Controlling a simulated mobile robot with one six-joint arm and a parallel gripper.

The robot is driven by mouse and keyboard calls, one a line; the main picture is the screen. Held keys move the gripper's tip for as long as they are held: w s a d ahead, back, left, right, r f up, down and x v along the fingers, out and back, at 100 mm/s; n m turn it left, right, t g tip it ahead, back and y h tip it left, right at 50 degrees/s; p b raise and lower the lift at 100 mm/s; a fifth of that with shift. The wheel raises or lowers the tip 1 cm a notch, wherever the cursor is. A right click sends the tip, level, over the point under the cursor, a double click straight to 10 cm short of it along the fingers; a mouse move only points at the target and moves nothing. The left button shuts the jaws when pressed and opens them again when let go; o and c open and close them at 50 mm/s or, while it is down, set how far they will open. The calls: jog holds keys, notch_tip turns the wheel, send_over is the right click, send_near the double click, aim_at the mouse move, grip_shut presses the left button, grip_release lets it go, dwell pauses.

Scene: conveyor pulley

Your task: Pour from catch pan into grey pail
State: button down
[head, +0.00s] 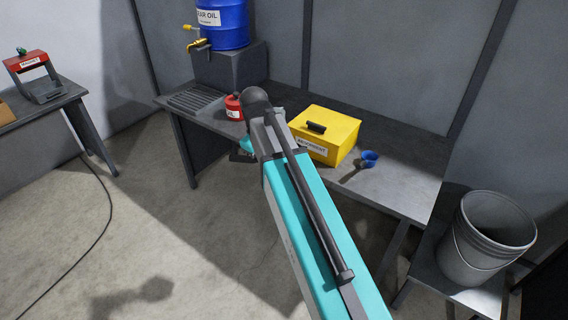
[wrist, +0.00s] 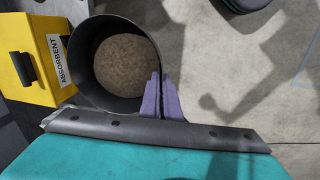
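The catch pan (wrist: 84,72) is a dark round vessel in the wrist view, with brown grainy material (wrist: 125,62) covering its bottom. My gripper (wrist: 161,90) has purple fingers close together at the pan's right-hand wall, and looks shut on that wall. In the head view my arm hides the gripper and most or all of the pan. The grey pail (head: 468,262) stands upright at the right of the head view, on a low dark stand, with its open top facing up. It is well apart from my gripper. The inside bottom of the pail is hidden.
A grey bench (head: 412,188) holds a yellow absorbent box (head: 340,132), a blue scoop or cup (head: 369,158), a red can (head: 233,107) and a blue oil drum (head: 222,22) on a block. Another table (head: 60,97) stands at left. Concrete floor is open there.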

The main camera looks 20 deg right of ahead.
jog(key=shift+s+a+f+b, duration=0.1)
jog(key=shift+a+f+b, duration=0.65)
jog(key=shift+f+b, duration=0.35)
jog(key=shift+a+f+b, duration=0.75)
jog(key=shift+f+b, duration=0.2)
jog(key=shift+f, duration=0.1)
